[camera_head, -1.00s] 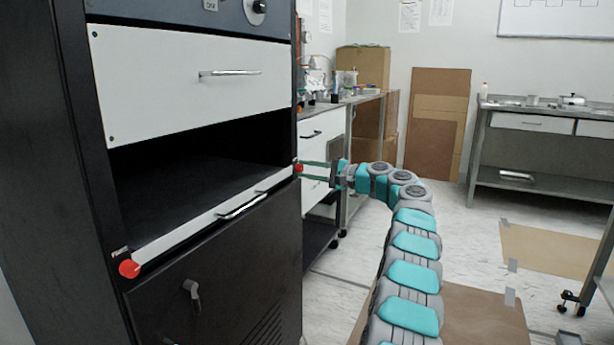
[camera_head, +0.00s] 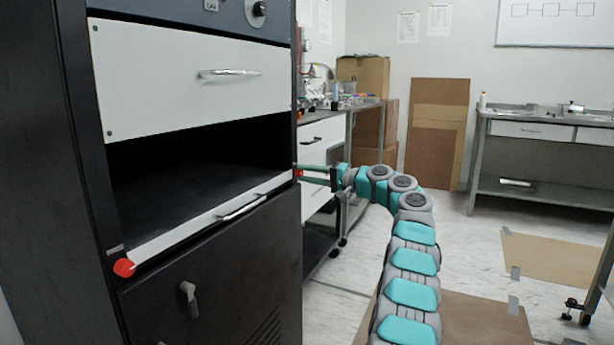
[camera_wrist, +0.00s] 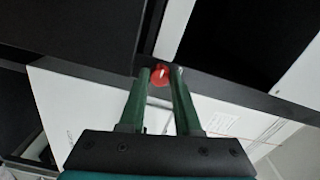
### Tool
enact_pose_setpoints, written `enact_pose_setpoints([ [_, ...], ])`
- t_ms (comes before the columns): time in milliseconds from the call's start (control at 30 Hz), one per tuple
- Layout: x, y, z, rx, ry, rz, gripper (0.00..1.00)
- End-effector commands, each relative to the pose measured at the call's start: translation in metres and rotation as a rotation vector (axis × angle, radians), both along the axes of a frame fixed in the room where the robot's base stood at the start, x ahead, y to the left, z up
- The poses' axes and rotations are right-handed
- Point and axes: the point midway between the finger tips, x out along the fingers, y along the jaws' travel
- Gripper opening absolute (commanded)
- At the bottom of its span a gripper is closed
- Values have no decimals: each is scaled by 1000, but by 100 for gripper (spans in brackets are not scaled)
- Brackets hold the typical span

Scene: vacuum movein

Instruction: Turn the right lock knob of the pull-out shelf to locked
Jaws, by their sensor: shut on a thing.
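The pull-out shelf (camera_head: 180,239) is a thin white front with a bar handle, below a dark open bay in the black cabinet. Its right lock knob (camera_head: 298,173) is small and red, at the shelf's right end. My gripper (camera_head: 303,172) reaches it from the right and is shut on it. In the wrist view the red knob (camera_wrist: 159,75) sits between the tips of the two green fingers, with a pale pointer mark on its face. The left lock knob (camera_head: 124,267) is red, at the shelf's left end, with nothing touching it.
A white drawer (camera_head: 190,85) with a handle is above the bay. A black lower door (camera_head: 220,285) with a grey latch (camera_head: 189,298) is below the shelf. A steel workbench (camera_head: 540,150) stands at the back right. Floor between is mostly clear, with brown boards lying on it.

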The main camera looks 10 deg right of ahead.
Motion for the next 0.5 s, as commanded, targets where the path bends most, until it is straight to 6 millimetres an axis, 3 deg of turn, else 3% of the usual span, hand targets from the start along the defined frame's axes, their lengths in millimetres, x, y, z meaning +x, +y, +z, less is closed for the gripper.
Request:
enact_pose_setpoints([
  [267,0,1,-4,-4,5,4,0],
  [300,0,1,-4,-4,5,4,33],
  [500,0,1,-2,-2,3,2,55],
])
